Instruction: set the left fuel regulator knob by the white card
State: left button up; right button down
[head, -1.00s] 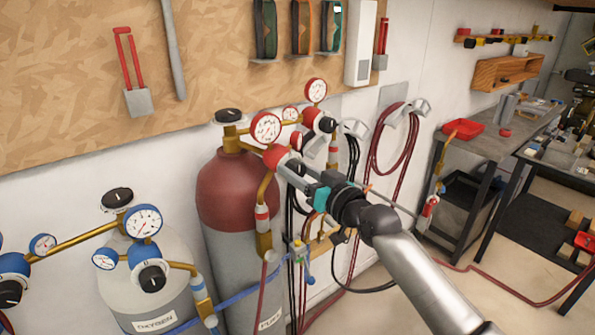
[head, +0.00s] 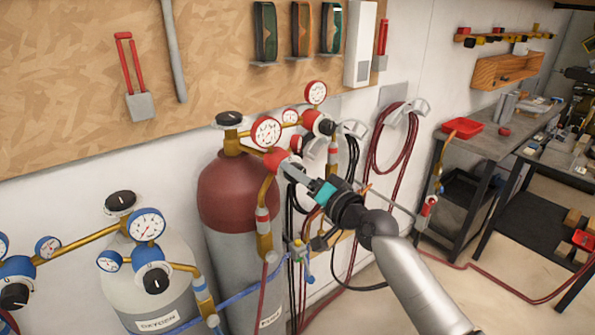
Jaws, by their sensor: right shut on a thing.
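The fuel cylinder (head: 235,192) has a dark red top and a grey body. Its left fuel regulator (head: 272,158) is red with a white-faced gauge (head: 266,132) above it. My right gripper (head: 292,170), with grey fingers and a teal part behind them, is shut at the front of this regulator. The left knob is hidden behind the fingers, so its setting cannot be read. A second red regulator with a black knob (head: 326,127) sits farther right. A white upright panel (head: 361,42) hangs on the board; I cannot tell whether it is the card. My left gripper is out of view.
An oxygen cylinder (head: 150,290) with blue regulators stands at the lower left. Dark and red hoses (head: 392,140) hang on the wall behind my right arm. A grey workbench (head: 490,142) with a red tray (head: 462,128) stands at the right. Open floor lies lower right.

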jog(key=m+p, duration=0.2)
jog(key=m, duration=0.4)
jog(key=shift+m, duration=0.3)
jog(key=m+p, duration=0.1)
jog(key=m, duration=0.3)
jog(key=shift+m+p, duration=0.3)
jog(key=shift+c, duration=1.4)
grip_release()
jog(key=v, duration=1.5)
jog(key=shift+s+d, duration=0.1)
